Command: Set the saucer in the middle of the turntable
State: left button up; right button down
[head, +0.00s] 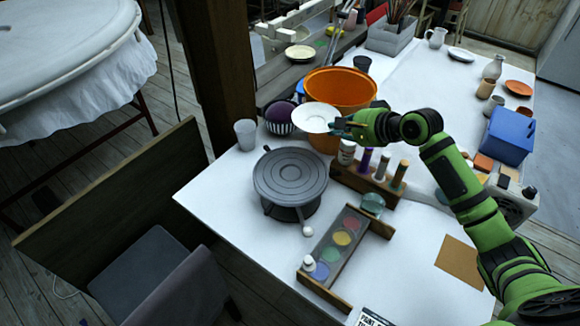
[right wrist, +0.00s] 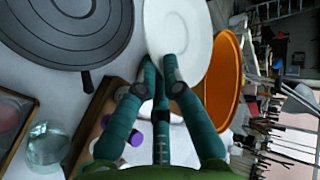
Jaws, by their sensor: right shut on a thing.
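The white saucer (head: 312,117) is held in the air by my right gripper (head: 343,127), in front of the orange bucket. In the right wrist view the saucer (right wrist: 182,28) sits at the fingertips of the right gripper (right wrist: 170,75), which is shut on its rim. The grey turntable (head: 290,175) stands on the white table, below and to the left of the saucer in the head view. Its round top is bare. The turntable also shows at the upper left of the right wrist view (right wrist: 65,30). My left gripper is not in view.
The orange bucket (head: 345,88) stands behind the saucer. A clear cup (head: 246,134) and a purple striped bowl (head: 279,118) are left of it. A wooden rack of bottles (head: 367,184) is right of the turntable. A paint palette (head: 340,243) lies in front.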

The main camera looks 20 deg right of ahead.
jog(key=shift+w+r, duration=0.4)
jog(key=p, duration=0.4)
send_over(302, 183)
jog(key=s+d, duration=0.1)
jog(key=s, duration=0.1)
jog(key=f, duration=0.6)
jog(key=shift+d+f, duration=0.15)
jog(key=shift+d, duration=0.05)
notch_tip(302, 183, down, 4)
jog(key=shift+s+f, duration=0.1)
jog(key=shift+f, duration=0.05)
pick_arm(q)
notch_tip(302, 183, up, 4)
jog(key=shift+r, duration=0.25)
pick_arm(e)
jog(key=shift+a, duration=0.1)
jog(key=shift+f, duration=0.55)
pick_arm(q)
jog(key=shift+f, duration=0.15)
pick_arm(e)
jog(key=shift+s+f, duration=0.1)
jog(key=shift+s, duration=0.05)
